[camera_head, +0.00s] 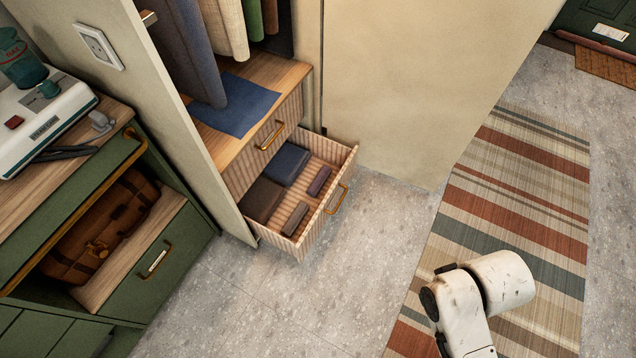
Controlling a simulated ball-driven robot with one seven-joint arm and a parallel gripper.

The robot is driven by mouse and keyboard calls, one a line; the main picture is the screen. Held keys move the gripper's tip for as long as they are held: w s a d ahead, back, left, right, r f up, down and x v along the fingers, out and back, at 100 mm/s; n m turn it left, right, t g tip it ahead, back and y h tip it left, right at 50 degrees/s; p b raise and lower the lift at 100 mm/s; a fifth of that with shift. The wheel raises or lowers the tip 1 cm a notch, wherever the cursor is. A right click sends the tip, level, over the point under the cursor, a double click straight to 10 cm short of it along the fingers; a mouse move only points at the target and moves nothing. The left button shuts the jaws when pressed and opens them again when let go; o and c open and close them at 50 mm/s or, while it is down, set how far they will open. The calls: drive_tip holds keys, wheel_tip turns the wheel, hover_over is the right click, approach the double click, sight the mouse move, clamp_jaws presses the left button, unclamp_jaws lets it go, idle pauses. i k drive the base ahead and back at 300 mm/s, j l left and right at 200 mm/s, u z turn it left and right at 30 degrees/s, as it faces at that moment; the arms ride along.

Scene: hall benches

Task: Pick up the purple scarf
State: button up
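An open lower drawer (333,228) of the wardrobe holds several folded or rolled cloths. A small dark purple cloth bundle (319,181), which looks like the purple scarf, lies at the right of the drawer. A small brown-grey bundle (296,219) lies nearer the front, apart from it. A folded navy cloth (286,163) lies at the back and a dark brown one (262,199) at the left. White links of my arm show at the lower right, over the rug and well apart from the drawer. My gripper is not in view.
A blue cloth (236,106) lies on the wardrobe shelf under hanging clothes (187,50). A green cabinet (135,298) with a brown bag (98,232) stands at left. Grey floor (300,300) before the drawer is clear. A striped rug (520,190) lies at right.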

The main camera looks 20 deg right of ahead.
sight(321, 178)
drive_tip(key=i+j+z, duration=0.1)
drive_tip(key=i, duration=0.35)
drive_tip(key=i+j+z, duration=0.1)
drive_tip(key=i+j, duration=0.15)
drive_tip(key=i, duration=0.2)
drive_tip(key=i+j+z, duration=0.1)
drive_tip(key=i, duration=0.35)
drive_tip(key=i+j+z, duration=0.1)
drive_tip(key=i+j, duration=0.3)
drive_tip(key=i, duration=0.05)
